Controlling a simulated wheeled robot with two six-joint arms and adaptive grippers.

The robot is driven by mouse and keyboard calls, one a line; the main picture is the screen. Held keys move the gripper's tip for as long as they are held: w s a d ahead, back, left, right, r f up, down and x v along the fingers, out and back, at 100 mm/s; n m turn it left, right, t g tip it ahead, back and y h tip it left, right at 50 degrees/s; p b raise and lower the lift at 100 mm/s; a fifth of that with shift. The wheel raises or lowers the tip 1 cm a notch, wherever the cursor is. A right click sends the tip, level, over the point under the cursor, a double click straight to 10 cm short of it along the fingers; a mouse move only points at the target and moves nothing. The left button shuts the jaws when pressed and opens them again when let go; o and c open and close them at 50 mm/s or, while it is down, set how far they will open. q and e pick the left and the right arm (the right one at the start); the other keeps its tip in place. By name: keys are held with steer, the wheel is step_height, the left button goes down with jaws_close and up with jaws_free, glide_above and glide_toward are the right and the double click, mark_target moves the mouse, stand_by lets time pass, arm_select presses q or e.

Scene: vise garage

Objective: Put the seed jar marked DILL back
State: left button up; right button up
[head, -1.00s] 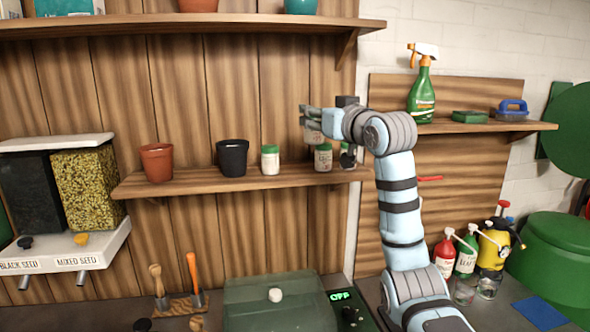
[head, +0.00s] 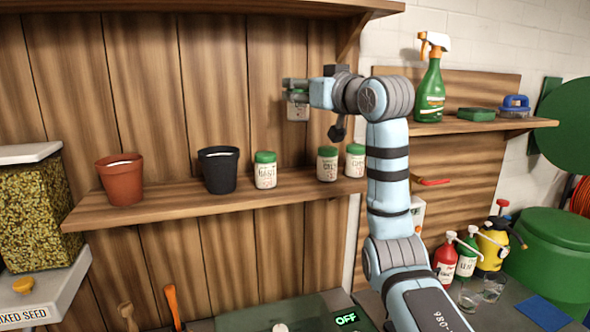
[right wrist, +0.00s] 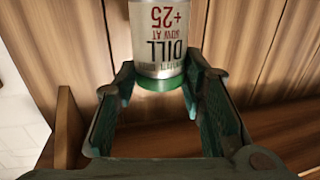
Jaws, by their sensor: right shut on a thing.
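The DILL seed jar (right wrist: 160,40), white with a green lid, is in my right gripper (right wrist: 160,74). In the right wrist view its label appears upside down, with the lid end between the fingers. In the head view the right gripper (head: 296,90) is shut on the jar (head: 298,111), high above the shelf (head: 210,203). The jar hangs over the gap between the BASIL jar (head: 265,171) and a second green-lidded jar (head: 327,164). My left gripper is not in view.
A third jar (head: 355,160) stands at the shelf's right end, partly hidden by my arm. A black pot (head: 219,171) and a terracotta pot (head: 121,180) stand left of BASIL. An upper shelf (head: 200,17) runs above. A spray bottle (head: 431,85) stands on the right shelf.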

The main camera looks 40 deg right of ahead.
steer(key=f+b, duration=0.1)
steer(key=f, duration=0.6)
steer(key=f+b, duration=0.2)
steer(key=f, duration=0.5)
steer(key=shift+w+a, duration=0.15)
steer(key=shift+a, duration=0.05)
steer(key=shift+f, duration=0.2)
steer(key=shift+s+r, duration=0.15)
steer(key=shift+s, duration=0.35)
steer(key=o, duration=0.8)
steer(key=shift+c, duration=0.2)
steer(key=shift+o, duration=0.6)
steer(key=shift+w, duration=0.25)
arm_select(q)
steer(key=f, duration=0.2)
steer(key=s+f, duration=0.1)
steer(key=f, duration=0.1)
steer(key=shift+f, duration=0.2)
